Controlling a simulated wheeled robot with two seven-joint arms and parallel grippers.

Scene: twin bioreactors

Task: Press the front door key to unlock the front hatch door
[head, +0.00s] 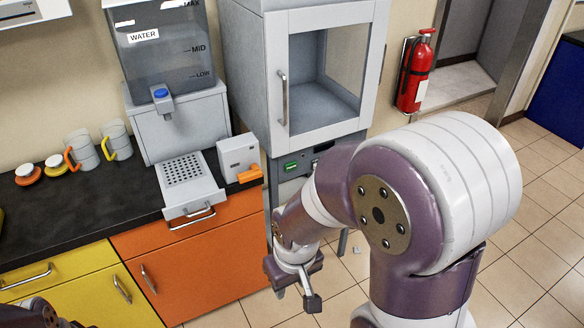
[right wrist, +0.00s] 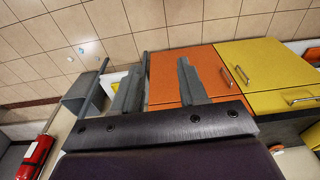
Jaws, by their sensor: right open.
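The grey cabinet with the front hatch door (head: 330,75) stands at the back centre in the head view. The door is shut, with a clear window and a vertical handle (head: 282,98) on its left side. Below it is a dark control panel (head: 307,163) with a lit green display (head: 291,166). My right arm covers the panel's right part, and I cannot make out the front door key. My right gripper (head: 300,283) hangs low in front of the cabinet, below the panel and apart from it. In the right wrist view its fingers (right wrist: 160,88) are apart and empty. At the lower left, only a dark piece of my left arm or gripper (head: 40,314) shows.
A water dispenser (head: 160,55), a drip tray (head: 185,182), a small white box with an orange lever (head: 240,160) and mugs (head: 82,152) stand on the black counter to the left. A fire extinguisher (head: 416,72) hangs right of the cabinet. Tiled floor (head: 550,200) is free at right.

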